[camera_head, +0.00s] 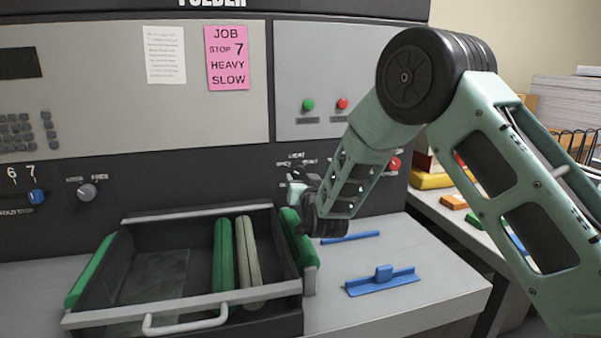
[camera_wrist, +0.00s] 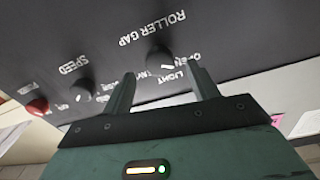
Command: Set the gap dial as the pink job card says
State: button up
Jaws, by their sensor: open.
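The pink job card (camera_head: 227,58) on the machine front reads JOB, STOP 7, HEAVY, SLOW. The gap dial (camera_wrist: 159,62) is a black knob under the words ROLLER GAP, upside down in the wrist view. LIGHT and OPEN are readable beside it; another label is partly hidden. A small white mark shows on the knob, but I cannot tell its setting. My gripper (camera_wrist: 161,74) is open, its fingertips either side of the knob in that view; contact is unclear.
A SPEED knob (camera_wrist: 80,92) and a red button (camera_wrist: 37,106) are beside the dial. A black tray (camera_head: 170,270) with green and pale rollers stands below. Blue tools (camera_head: 382,281) lie on the bench. A blue fold stop slider (camera_head: 37,196) is at far left.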

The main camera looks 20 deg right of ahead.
aim_at(300, 175)
jog(key=shift+w+d+p, duration=0.1)
jog(key=shift+w+p, duration=0.2)
jog(key=shift+w, duration=1.5)
jog(key=c, duration=1)
